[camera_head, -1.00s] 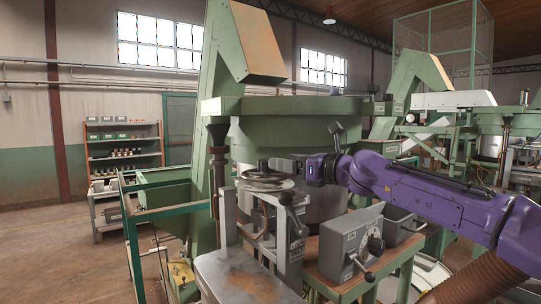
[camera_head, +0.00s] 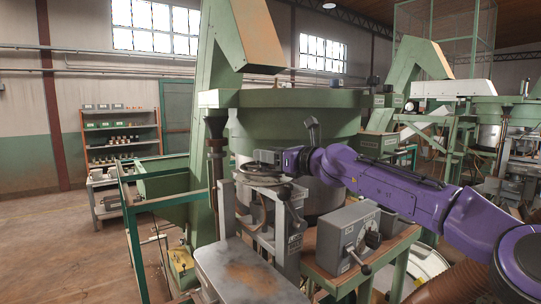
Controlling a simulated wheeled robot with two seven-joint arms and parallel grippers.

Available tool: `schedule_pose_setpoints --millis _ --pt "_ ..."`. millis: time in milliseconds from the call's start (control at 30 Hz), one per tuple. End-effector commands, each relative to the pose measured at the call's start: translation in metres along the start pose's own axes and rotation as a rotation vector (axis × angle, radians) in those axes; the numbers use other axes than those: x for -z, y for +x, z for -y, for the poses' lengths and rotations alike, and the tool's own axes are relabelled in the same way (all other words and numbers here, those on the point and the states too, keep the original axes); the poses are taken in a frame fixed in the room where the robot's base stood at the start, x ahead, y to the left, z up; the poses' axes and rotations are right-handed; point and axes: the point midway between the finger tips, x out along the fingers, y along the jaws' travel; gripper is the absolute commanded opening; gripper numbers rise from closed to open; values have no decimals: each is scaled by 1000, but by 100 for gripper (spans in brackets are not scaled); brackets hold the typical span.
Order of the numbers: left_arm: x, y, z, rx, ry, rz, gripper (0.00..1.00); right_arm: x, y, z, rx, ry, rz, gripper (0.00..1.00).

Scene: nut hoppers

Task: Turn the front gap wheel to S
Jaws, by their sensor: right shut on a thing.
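The front gap wheel (camera_head: 256,178) is a grey metal handwheel lying flat on top of a grey stand in the middle of the picture. My right gripper (camera_head: 262,157) reaches it from the right, over the far side of its rim. The fingers are shut on the wheel, though their exact contact is small and partly hidden. Any letter marks on the wheel are too small to read. My left gripper is not in view.
A black-knobbed lever (camera_head: 287,192) stands just right of the wheel. A grey box with a dial and a handle (camera_head: 345,238) sits on a bench below my right arm. A large green hopper bowl (camera_head: 295,125) rises close behind. Floor at left is open.

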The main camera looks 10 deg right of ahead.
Motion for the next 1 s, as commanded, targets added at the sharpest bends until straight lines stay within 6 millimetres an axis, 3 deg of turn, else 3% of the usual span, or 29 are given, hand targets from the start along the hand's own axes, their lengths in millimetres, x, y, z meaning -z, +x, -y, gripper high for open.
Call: schedule_pose_setpoints --millis 367,1000 --pt "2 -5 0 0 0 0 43 2 1 -5 150 -3 -8 15" --pt "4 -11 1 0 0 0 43 6 6 -13 746 -4 -10 15"
